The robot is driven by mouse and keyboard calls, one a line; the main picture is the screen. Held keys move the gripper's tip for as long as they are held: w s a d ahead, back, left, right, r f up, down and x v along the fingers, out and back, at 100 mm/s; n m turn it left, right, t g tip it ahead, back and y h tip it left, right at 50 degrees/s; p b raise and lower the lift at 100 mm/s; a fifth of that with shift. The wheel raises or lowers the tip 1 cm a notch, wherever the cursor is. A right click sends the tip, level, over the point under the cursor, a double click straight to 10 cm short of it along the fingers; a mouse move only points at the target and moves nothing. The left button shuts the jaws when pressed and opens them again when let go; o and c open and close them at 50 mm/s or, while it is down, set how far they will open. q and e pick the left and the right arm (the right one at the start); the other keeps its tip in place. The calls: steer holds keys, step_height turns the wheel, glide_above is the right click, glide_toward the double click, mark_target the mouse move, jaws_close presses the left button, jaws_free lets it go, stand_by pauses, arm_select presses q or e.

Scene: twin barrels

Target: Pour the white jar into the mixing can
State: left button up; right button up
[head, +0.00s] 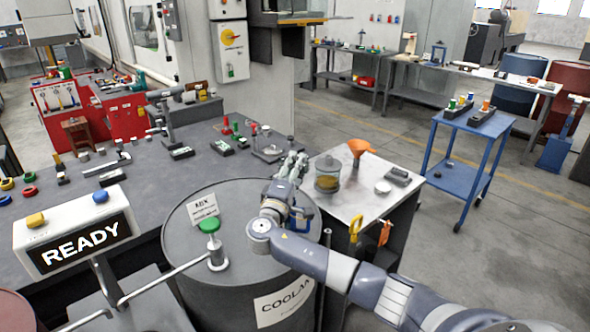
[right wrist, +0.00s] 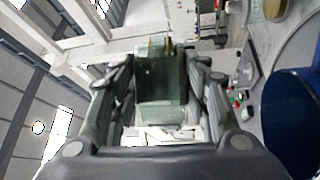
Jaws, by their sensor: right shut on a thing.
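My right gripper (head: 291,166) is above the far right part of the dark barrel, left of a glass vessel with amber contents (head: 327,178). In the right wrist view my right gripper (right wrist: 162,95) is shut on a greenish-grey, glassy-looking thing (right wrist: 162,80). I cannot tell whether this is the white jar; the fingers hide its sides. The amber vessel stands on a light-topped side table and may be the mixing can, but no label shows. It also shows at the top right of the right wrist view (right wrist: 274,9). My left gripper is out of view.
The dark barrel (head: 183,245) carries a sign and a green-topped valve (head: 209,227). The side table (head: 348,205) also holds an orange funnel (head: 359,149), a low white round piece (head: 383,187) and a dark block. A blue cart (head: 467,176) stands beyond, with open floor around.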

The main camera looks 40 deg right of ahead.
steer(key=r+m+g+y, duration=0.1)
steer(key=m, duration=0.1)
steer(key=r+m+y+p, duration=0.1)
steer(key=m, duration=0.1)
steer(key=shift+m+g, duration=0.3)
steer(key=shift+g, duration=0.1)
steer(key=shift+r+m+y+p, duration=0.4)
steer(key=shift+m+y, duration=0.2)
steer(key=shift+m, duration=0.3)
steer(key=shift+f, duration=0.15)
step_height(320, 180, up, 3)
steer(key=m+y+p, duration=0.1)
steer(key=m+p, duration=0.1)
steer(key=m+y+p, duration=0.2)
steer(key=shift+f+m+y, duration=0.2)
steer(key=shift+m+y, duration=0.1)
steer(key=shift+r+m+y+p, duration=0.1)
steer(key=shift+m+y+p, duration=0.4)
